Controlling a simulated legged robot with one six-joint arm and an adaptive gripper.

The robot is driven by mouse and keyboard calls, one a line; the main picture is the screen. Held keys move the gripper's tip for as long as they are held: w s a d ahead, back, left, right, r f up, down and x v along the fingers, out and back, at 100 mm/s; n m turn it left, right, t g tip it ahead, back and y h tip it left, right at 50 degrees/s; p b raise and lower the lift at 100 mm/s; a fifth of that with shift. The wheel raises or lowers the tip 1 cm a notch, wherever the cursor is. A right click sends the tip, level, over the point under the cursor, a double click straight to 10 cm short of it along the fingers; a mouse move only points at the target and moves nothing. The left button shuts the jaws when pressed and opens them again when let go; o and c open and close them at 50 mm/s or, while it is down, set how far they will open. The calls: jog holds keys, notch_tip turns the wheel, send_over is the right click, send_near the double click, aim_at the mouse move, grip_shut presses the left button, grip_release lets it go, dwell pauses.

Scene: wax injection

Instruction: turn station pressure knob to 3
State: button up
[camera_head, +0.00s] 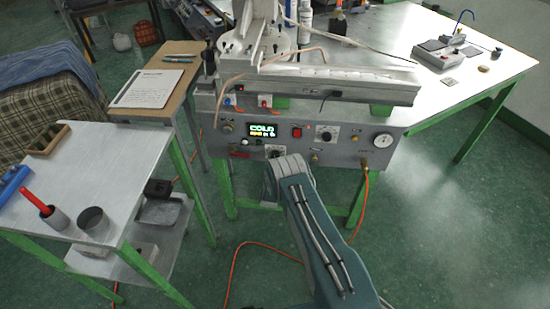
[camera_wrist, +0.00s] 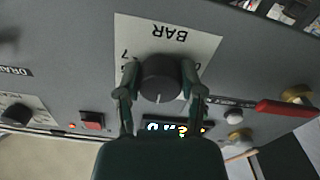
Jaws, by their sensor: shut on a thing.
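The pressure knob (camera_wrist: 161,76) is a dark round knob on a white plate marked BAR (camera_wrist: 172,35), seen upside down in the wrist view. My gripper (camera_wrist: 160,84) has one finger on each side of the knob and is shut on it. A pale pointer mark on the knob points to the bottom of the wrist view, towards the lit display (camera_wrist: 172,127). Most of the scale digits are hidden by the knob and fingers. In the head view, my forearm reaches the grey station panel (camera_head: 345,152) below the display (camera_head: 262,130), and the gripper is hidden.
A second knob (camera_head: 327,134), a red switch (camera_head: 297,132) and a gauge (camera_head: 382,141) sit on the panel to the right. An orange hose (camera_head: 364,190) hangs from the panel. A side table (camera_head: 110,165) with cups stands at left. The right floor is clear.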

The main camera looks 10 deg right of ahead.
jog(key=shift+w+a+r+n, duration=0.1)
jog(key=shift+r+n, duration=0.05)
jog(key=shift+n, duration=0.95)
jog(key=o, duration=1.2)
jog(key=shift+c, duration=0.2)
jog(key=v, duration=1.2)
jog(key=shift+f, duration=0.2)
